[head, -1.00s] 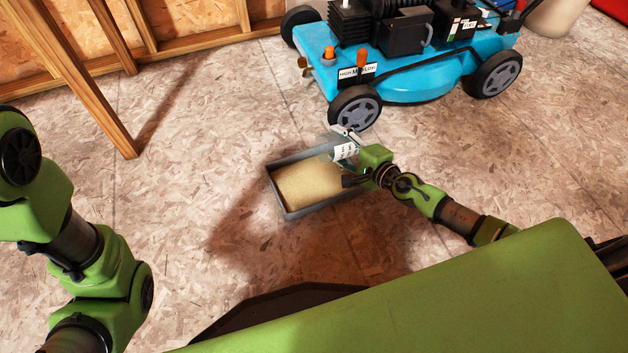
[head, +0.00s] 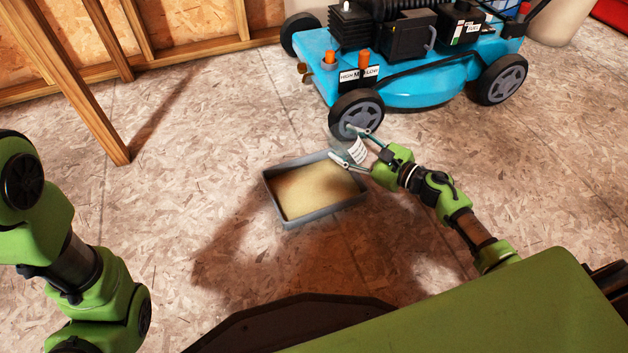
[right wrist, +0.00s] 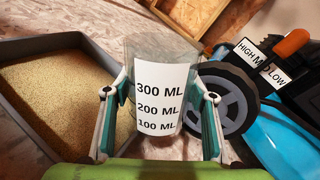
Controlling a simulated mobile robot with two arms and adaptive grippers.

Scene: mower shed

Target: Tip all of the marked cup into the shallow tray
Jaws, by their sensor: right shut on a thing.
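The marked cup (head: 356,151) is clear, with a white label reading 300, 200 and 100 ML in the right wrist view (right wrist: 158,100). My right gripper (head: 355,145) is shut on it, one finger on each side. The cup is clear above its label; the label hides its lower inside. The shallow grey tray (head: 328,211) lies on the floor, holding a layer of tan grains (head: 318,188). The cup is beside the tray's far right corner, apparently above the floor. In the right wrist view the tray (right wrist: 97,62) is left of the cup. My left gripper is out of view.
A blue mower (head: 425,85) stands behind the cup, its front wheel (head: 355,113) close to the gripper. A wooden stud wall (head: 190,30) is at the back left, with a leaning post (head: 85,90). The floor left of the tray is clear.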

